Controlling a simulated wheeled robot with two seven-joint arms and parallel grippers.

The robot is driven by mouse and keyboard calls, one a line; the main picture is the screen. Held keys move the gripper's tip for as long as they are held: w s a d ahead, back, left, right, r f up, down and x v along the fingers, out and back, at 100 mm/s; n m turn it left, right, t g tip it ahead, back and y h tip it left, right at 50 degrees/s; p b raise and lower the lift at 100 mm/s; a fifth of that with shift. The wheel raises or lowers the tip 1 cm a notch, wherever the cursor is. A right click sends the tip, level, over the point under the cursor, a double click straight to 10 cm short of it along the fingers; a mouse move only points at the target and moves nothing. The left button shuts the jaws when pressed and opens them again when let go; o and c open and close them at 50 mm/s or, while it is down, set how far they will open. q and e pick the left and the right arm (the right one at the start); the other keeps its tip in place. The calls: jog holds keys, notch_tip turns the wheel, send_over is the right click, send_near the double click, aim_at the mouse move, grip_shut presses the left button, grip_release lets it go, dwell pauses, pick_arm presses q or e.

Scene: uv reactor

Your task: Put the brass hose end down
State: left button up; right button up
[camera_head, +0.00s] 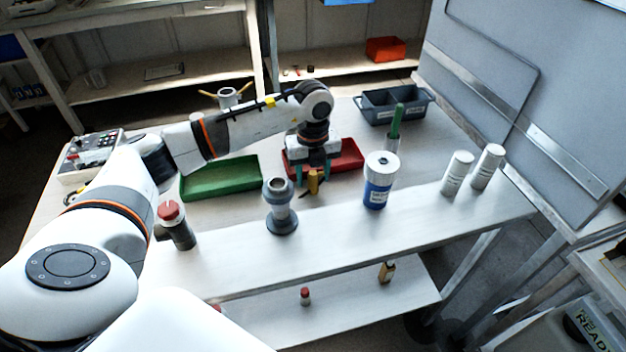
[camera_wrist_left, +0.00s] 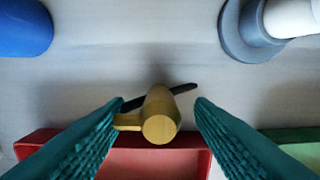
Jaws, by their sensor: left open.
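The brass hose end (camera_head: 313,182) is at the front edge of the red tray, below my left gripper in the head view. My left gripper (camera_head: 312,174) points down there with its teal fingers apart. My right gripper does not show.
A grey flanged fitting (camera_head: 280,205) stands left of the gripper, a blue-and-white bottle (camera_head: 378,182) right of it. The green tray (camera_head: 220,180), a red-capped fitting (camera_head: 174,225), a grey bin (camera_head: 395,105) and two white bottles (camera_head: 457,172) also stand on the table.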

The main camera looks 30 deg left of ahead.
pick_arm(q)
jog(key=shift+c, duration=0.4)
grip_shut()
jog(key=shift+r, duration=0.1)
